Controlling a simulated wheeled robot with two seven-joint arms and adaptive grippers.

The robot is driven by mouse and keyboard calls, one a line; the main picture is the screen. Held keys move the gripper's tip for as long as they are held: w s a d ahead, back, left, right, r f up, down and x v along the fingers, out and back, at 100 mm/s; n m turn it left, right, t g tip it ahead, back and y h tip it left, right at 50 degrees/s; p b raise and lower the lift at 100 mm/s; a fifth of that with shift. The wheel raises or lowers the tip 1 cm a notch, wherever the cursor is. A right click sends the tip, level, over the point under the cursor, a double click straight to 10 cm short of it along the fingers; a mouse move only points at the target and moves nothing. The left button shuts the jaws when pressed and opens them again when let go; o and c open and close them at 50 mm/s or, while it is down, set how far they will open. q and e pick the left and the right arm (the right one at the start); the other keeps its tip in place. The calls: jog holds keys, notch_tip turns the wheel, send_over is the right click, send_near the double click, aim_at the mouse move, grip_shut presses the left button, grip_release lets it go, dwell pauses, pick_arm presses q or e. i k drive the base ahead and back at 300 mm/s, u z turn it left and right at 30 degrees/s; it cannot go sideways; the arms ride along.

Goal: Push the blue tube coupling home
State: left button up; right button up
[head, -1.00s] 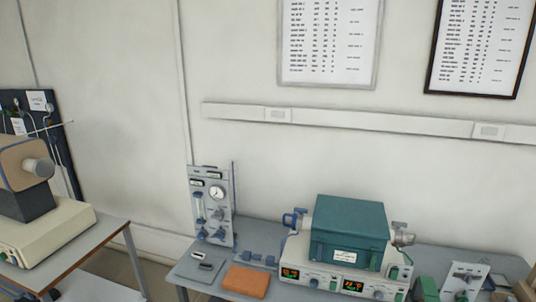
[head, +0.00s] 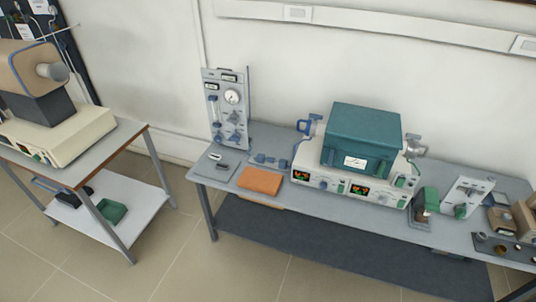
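A blue fitting (head: 310,126) sits at the left end of the furnace with the teal top (head: 361,140); it looks like the blue tube coupling. I cannot tell from here how far it is seated. A grey metal fitting (head: 414,148) is on the furnace's right end. Small blue parts (head: 268,161) lie on the bench between the gauge panel (head: 228,110) and the furnace. Neither of my grippers is in view.
The furnace stands on a long grey bench (head: 232,201). An orange-brown block (head: 260,180) and a small grey item (head: 216,165) lie at its left. Several devices stand right of the furnace. A second table (head: 92,166) is at left, with open floor (head: 165,245) between.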

aim_at(269, 159)
jog(key=z, duration=0.2)
jog(key=i, duration=1.6)
jog(key=z, duration=0.55)
